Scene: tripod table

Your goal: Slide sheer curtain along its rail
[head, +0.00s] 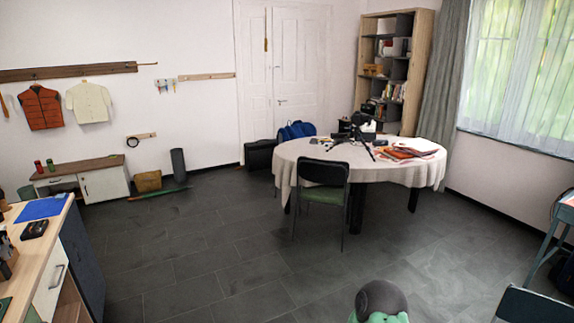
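A sheer white curtain (520,85) hangs over the window at the upper right, and green foliage shows through it. A thicker grey curtain (440,80) hangs bunched at the window's left edge. The rail is out of view above the top of the picture. Neither of my grippers shows in the head view. The curtain is across the room, beyond the round table.
A round table (285,165) with a pale cloth carries a tripod and papers, with a chair (322,190) before it. A desk (30,230) stands at the left, a blue table (560,215) at the right. The middle floor is clear.

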